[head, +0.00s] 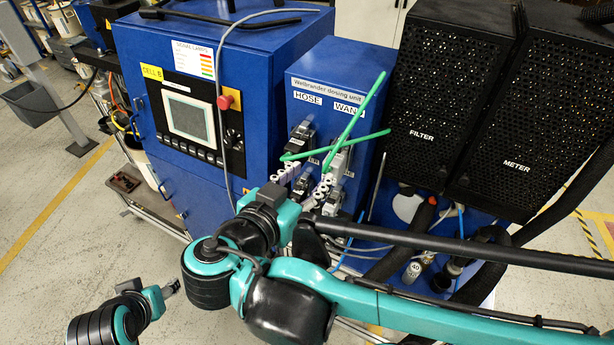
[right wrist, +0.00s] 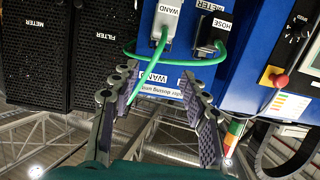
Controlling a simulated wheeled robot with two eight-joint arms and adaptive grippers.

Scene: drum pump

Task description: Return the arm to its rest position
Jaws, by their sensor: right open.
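My right gripper (head: 307,186) is in front of the blue dosing unit (head: 330,75), below its HOSE and WAND labels. In the right wrist view its two fingers (right wrist: 160,108) are spread apart with nothing gripped. A grey plug (right wrist: 167,20) sits at the WAND socket and a dark plug (right wrist: 207,46) at the HOSE socket, both beyond the fingertips. Green cable (right wrist: 185,63) runs by the plugs, and one strand shows between the fingers. My left gripper (head: 170,289) is at the lower left, small and partly seen, away from the unit; its jaws are unclear.
Black perforated FILTER (head: 432,90) and METER (head: 535,120) boxes stand to the right. A blue cabinet with a screen (head: 188,118) and a red button (head: 225,102) stands left. Black hoses (head: 400,250) hang below the boxes. Open floor (head: 60,260) lies at the left.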

